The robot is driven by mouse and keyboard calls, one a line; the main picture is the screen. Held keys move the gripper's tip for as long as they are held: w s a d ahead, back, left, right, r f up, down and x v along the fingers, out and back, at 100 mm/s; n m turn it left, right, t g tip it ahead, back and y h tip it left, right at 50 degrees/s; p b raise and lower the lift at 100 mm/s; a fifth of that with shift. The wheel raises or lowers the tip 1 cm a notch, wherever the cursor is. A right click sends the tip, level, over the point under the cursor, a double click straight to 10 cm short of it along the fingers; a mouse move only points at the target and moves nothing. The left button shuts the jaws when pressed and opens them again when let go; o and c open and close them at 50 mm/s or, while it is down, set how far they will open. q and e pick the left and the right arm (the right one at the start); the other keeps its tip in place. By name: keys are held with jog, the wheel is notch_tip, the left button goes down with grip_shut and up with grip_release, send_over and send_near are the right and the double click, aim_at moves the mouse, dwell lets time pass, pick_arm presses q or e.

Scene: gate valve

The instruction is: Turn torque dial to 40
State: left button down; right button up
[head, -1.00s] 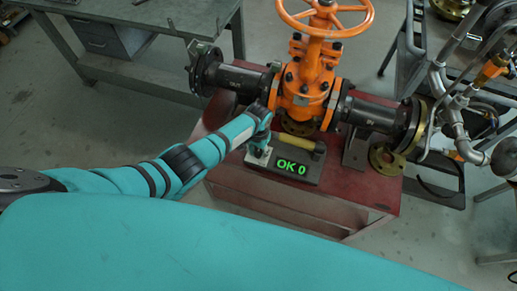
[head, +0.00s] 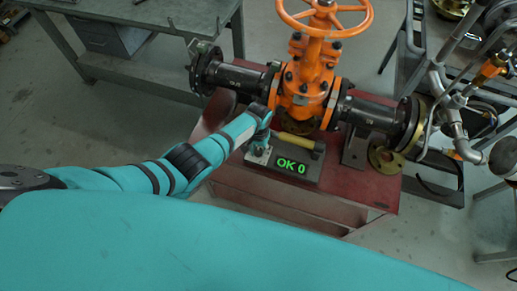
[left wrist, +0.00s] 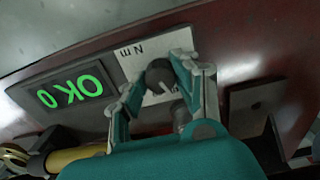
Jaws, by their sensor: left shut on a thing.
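The dark round torque dial (left wrist: 160,75) sits on a pale plate (left wrist: 150,50) marked "N m" in the left wrist view. My left gripper (left wrist: 154,80) is shut on the dial, with one finger on each side of it. In the head view, my left gripper (head: 259,146) is at the left end of the torque unit and hides the dial. The unit's display (head: 291,167) shows green "OK 0", and the same display shows upside down in the left wrist view (left wrist: 70,92). The dial's scale numbers cannot be read. My right gripper is out of view.
A yellow handle (head: 296,141) lies just behind the display. The orange gate valve (head: 305,95) with black flanged pipes stands behind it on the red table (head: 350,190). A grey workbench (head: 140,12) is at the back left. Metal piping (head: 450,130) stands at the right.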

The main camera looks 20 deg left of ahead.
aim_at(258, 150)
pick_arm(q)
jog(key=c, duration=1)
grip_release()
jog(key=shift+o, duration=0.2)
notch_tip(258, 150, up, 12)
